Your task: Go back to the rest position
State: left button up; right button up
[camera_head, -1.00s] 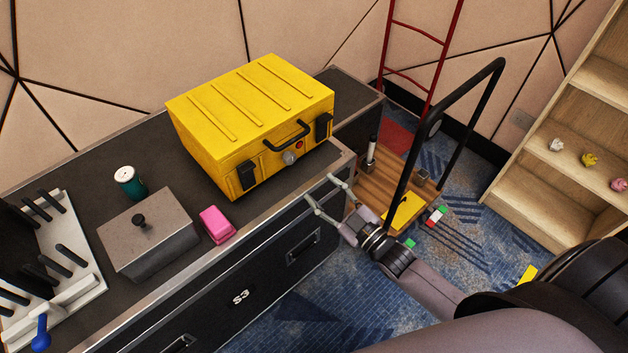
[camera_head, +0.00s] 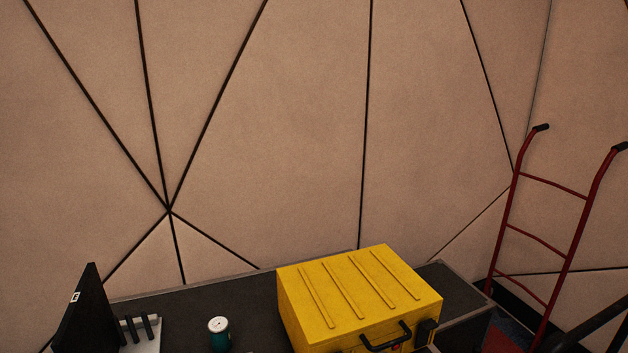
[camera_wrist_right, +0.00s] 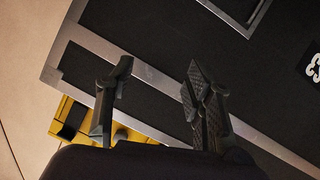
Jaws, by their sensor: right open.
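My right gripper (camera_wrist_right: 160,92) shows in the right wrist view with its two fingers apart and nothing between them. Behind the fingers is the black side of the flight case (camera_wrist_right: 140,40) with its metal edging. A corner of the yellow toolbox (camera_wrist_right: 72,118) shows past the left finger. In the head view neither gripper shows. There, the yellow toolbox (camera_head: 350,290) stands closed on top of the black case (camera_head: 255,302), with its handle facing the front right.
A teal can (camera_head: 219,335) stands on the case left of the toolbox. A black panel (camera_head: 84,312) with a light rack is at the far left. A red hand truck (camera_head: 560,240) stands at the right by the beige panelled wall (camera_head: 290,130).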

jog(key=s+d+f+m+g+h, duration=0.15)
jog(key=s+f+g, duration=0.45)
jog(key=s+f, duration=0.85)
jog(key=s+a+f+m+g, duration=0.1)
jog(key=s+f+g, duration=0.2)
jog(key=s+f, duration=0.3)
jog(key=s+a+f+m+g+h, duration=0.1)
jog(key=s+f+g, duration=0.2)
jog(key=s, duration=1.2)
notch_tip(320, 180, down, 3)
jog(key=shift+s+a+r+g+p, duration=0.15)
jog(key=shift+g+p, duration=0.15)
jog(key=shift+p, duration=0.15)
jog(key=shift+m+h, duration=0.25)
